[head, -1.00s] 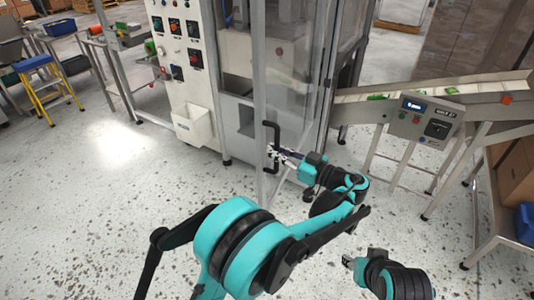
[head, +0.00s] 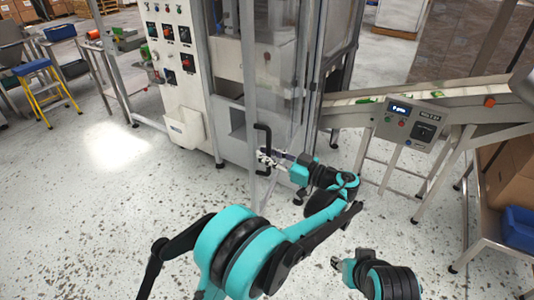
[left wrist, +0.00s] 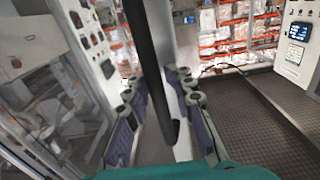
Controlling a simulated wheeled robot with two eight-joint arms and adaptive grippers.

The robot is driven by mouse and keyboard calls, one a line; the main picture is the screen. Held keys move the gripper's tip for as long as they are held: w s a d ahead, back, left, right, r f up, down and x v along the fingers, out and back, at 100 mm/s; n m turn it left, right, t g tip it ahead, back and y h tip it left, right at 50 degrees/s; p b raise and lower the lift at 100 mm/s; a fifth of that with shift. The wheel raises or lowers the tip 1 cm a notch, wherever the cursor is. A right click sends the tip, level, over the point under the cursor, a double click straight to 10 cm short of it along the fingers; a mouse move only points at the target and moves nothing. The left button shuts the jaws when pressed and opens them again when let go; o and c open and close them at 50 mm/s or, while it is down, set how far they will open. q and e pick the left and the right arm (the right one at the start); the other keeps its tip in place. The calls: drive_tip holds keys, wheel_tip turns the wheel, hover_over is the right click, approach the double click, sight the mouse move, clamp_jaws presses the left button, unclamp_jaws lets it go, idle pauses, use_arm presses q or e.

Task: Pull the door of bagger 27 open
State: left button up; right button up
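The door (head: 251,90) of the bagger is a clear panel in a grey metal frame. In the head view its free edge stands out from the machine body, so it looks partly open. A black bar handle (head: 263,133) is on that edge. My left gripper (head: 268,158) is at the handle's lower part. In the left wrist view the handle (left wrist: 152,60) passes between the two spread fingers (left wrist: 158,105), with a gap visible on the right. My right gripper (head: 338,263) is low in the head view, away from the door; its fingers are too small to judge.
The bagger's control panel (head: 172,60) is left of the door. An inclined conveyor (head: 440,92) with a grey control box (head: 412,122) stands to the right. A yellow-legged stool (head: 45,88) is far left. The speckled floor in front of the door is clear.

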use_arm(q)
drive_tip(key=shift+d+r, duration=0.1)
drive_tip(key=v, duration=0.7)
drive_tip(key=shift+s+d, duration=0.1)
drive_tip(key=shift+s, duration=0.05)
idle(0.4)
